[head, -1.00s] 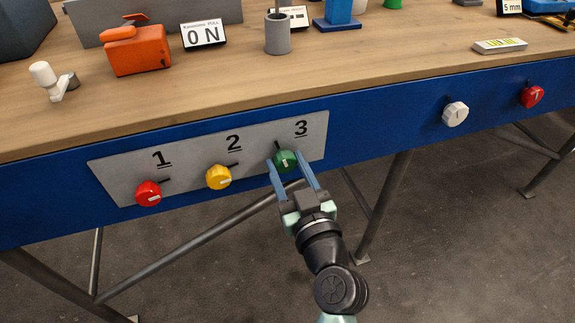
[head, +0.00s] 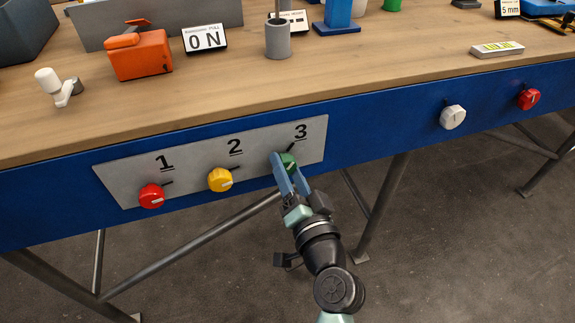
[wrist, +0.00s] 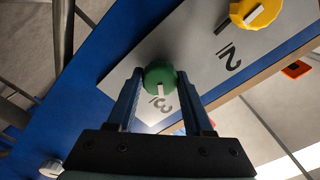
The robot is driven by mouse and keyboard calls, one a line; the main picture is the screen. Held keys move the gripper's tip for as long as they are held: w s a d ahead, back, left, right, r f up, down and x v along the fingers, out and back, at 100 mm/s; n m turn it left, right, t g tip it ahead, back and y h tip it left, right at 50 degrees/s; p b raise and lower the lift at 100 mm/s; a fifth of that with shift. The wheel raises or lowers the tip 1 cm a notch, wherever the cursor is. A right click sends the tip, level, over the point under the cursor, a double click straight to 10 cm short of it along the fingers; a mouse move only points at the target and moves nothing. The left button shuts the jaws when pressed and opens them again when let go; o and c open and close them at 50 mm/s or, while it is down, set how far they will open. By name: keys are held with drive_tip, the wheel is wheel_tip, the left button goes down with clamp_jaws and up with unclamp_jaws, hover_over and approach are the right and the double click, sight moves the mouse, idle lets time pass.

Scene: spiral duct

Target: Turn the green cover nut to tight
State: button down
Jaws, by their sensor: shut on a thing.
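The green cover nut (head: 288,161) is a round knob on the grey plate (head: 258,150) under the number 3. My gripper (head: 285,165) reaches it from the front and below, its blue fingers shut on either side of it. In the wrist view the green cover nut (wrist: 159,76) sits between the two fingertips (wrist: 160,80), with a white mark on its face beside the printed 3. In the head view the fingers hide part of the nut.
A yellow knob (head: 220,179) and a red knob (head: 151,196) sit left on the same plate under 2 and 1. A white knob (head: 453,117) and another red knob (head: 529,99) are farther right on the blue table edge (head: 385,128). Several objects stand on the wooden top.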

drive_tip(key=m+p, duration=0.2)
drive_tip(key=m, duration=0.3)
drive_tip(key=shift+r+m, duration=0.1)
drive_tip(key=shift+m, duration=0.2)
drive_tip(key=shift+m+p, duration=0.7)
drive_tip(key=shift+m, duration=1.3)
drive_tip(key=shift+c, duration=1.5)
unclamp_jaws()
drive_tip(key=v, duration=1.3)
